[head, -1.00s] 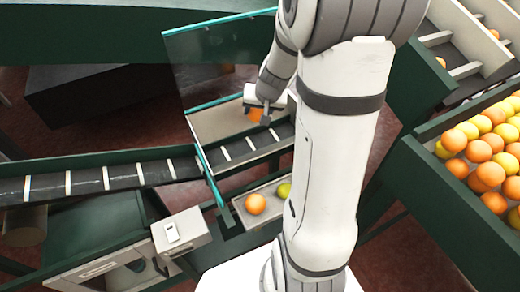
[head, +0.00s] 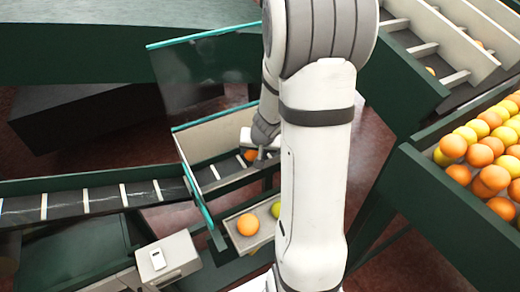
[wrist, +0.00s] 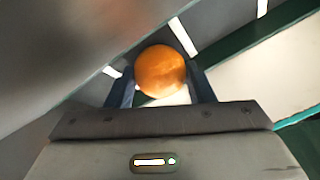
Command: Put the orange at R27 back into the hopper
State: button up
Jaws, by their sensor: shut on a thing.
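My gripper (wrist: 161,84) is shut on an orange (wrist: 160,66), with one finger on each side of it in the wrist view. In the head view this orange (head: 250,155) shows partly behind my gripper (head: 257,153), at the walled end of the dark belt (head: 205,174). I cannot tell whether it touches the belt. The large green-walled bin (head: 440,205) full of oranges and yellow fruit stands at the right, well away from my gripper. No R27 label can be read.
A clear panel with a teal edge (head: 190,182) stands left of my gripper. A small tray (head: 233,212) in front holds an orange (head: 247,224) and a yellow-green fruit (head: 276,210). Divided chutes (head: 425,50) lie at the upper right. My arm hides the middle.

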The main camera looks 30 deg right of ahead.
jog(key=shift+f, duration=0.2)
jog(key=o, duration=1)
jog(key=shift+r, duration=0.1)
jog(key=p+v, duration=0.3)
jog(key=v, duration=0.9)
jog(key=s+a+r+n+g+y, duration=0.1)
jog(key=s+a+r+n, duration=0.15)
jog(key=a, duration=0.25)
jog(key=s+a+r+n, duration=0.1)
jog(key=s+a+r, duration=0.2)
jog(key=a+r, duration=0.15)
jog(key=shift+n+g+h, duration=0.5)
jog(key=shift+n+h, duration=0.1)
jog(key=shift+n, duration=0.35)
jog(key=shift+s+a+r, duration=0.4)
jog(key=shift+s+a, duration=0.05)
jog(key=shift+s, duration=1)
jog(key=shift+s+a+r, duration=0.35)
jog(key=shift+s+a, duration=0.05)
jog(key=shift+s, duration=1.05)
jog(key=shift+s+a+r, duration=0.4)
jog(key=shift+s+a, duration=0.05)
jog(key=shift+s, duration=0.95)
